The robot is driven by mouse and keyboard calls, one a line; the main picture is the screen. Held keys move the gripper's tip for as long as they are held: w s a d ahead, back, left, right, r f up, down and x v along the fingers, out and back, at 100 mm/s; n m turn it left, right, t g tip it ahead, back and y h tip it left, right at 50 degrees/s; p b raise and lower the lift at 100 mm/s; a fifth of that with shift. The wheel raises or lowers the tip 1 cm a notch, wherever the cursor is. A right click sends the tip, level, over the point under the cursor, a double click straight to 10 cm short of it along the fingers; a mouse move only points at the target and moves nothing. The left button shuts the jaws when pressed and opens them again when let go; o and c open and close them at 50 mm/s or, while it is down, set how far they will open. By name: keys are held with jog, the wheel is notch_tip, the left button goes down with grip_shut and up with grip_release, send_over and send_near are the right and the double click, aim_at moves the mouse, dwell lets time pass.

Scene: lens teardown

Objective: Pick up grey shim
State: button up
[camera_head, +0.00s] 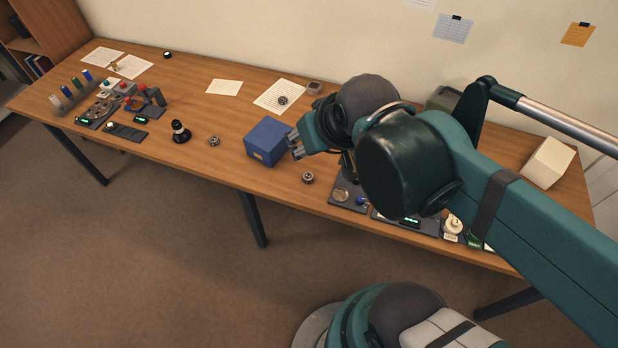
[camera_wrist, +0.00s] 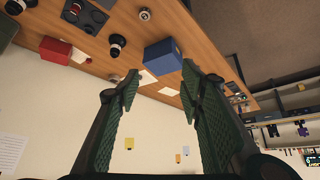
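My gripper (camera_head: 297,143) is just right of the blue box (camera_head: 266,141) in the head view, above the table. In the wrist view my gripper (camera_wrist: 160,76) has its two green ridged fingers wide apart, with nothing between them but the wall, papers and table edge behind. The blue box (camera_wrist: 163,56) shows beyond the fingertips. I cannot pick out a grey shim for certain in either view. Small round metal parts lie on the table: one left of the box (camera_head: 214,141), one near the front edge (camera_head: 308,177), and one on a paper sheet (camera_head: 283,100).
The long wooden table (camera_head: 225,115) has free room around the blue box. A black eyepiece-like piece (camera_head: 181,132) stands to its left. Dark trays with small parts (camera_head: 343,196) are partly hidden by my arm. A red box (camera_wrist: 58,51) shows in the wrist view.

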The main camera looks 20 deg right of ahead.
jog(key=shift+o, duration=0.5)
jog(key=shift+w+f, duration=0.1)
jog(key=m+g+b, duration=0.2)
jog(key=m+g, duration=0.5)
jog(key=m, duration=1.7)
send_over(307, 176)
notch_tip(307, 176, down, 22)
jog(key=shift+w+d+f+m, duration=0.1)
jog(key=shift+d+f+m, duration=0.05)
jog(key=shift+f+m, duration=0.65)
jog(key=shift+f+b, duration=0.35)
jog(key=shift+f, duration=0.9)
jog(key=shift+f+b, duration=0.7)
jog(key=shift+f, duration=1.9)
